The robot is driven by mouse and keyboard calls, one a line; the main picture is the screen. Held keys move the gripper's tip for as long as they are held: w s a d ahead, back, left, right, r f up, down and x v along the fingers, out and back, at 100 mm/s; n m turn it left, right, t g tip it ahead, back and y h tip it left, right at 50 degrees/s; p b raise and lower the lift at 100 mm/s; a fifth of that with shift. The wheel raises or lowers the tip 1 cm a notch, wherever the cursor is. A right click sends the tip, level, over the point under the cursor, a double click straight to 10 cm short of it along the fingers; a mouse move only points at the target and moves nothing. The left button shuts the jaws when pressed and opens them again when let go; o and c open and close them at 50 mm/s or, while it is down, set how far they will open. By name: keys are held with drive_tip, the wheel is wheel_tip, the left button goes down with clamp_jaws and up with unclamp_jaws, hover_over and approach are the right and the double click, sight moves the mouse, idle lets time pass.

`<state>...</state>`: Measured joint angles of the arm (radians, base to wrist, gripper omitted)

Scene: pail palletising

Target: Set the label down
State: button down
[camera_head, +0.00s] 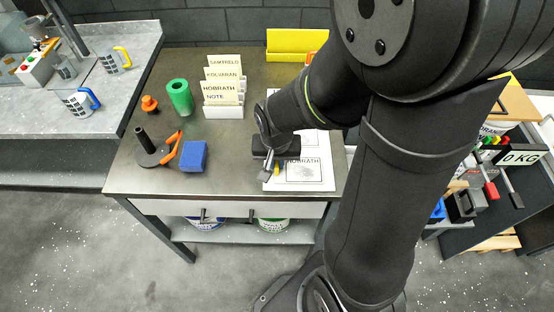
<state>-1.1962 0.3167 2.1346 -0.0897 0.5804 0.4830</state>
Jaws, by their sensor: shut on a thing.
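My gripper (266,171) is low over the left edge of a white board (325,183) on the table. It is shut on the label (304,172), a pale card with the word HOBRATH and a grey printed box, which lies over the board to the right of the fingers. The gripper body hides part of the label's upper edge. I cannot tell whether the label touches the board.
A card rack (224,111) stands left of my arm, with a green cylinder (180,97), an orange piece (149,104), a blue block (194,156) and a black post on a round base (146,148) nearby. A yellow holder (291,44) stands behind. The front middle of the table is clear.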

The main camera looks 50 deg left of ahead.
drive_tip(key=c, duration=1.5)
unclamp_jaws()
drive_tip(key=shift+f, duration=0.1)
wheel_tip(320, 180, up, 12)
drive_tip(key=s+d, duration=0.1)
drive_tip(key=f, duration=0.8)
drive_tip(key=w+a+f, duration=0.1)
drive_tip(key=f, duration=0.3)
drive_tip(key=shift+r, duration=0.15)
drive_tip(key=shift+r, duration=0.1)
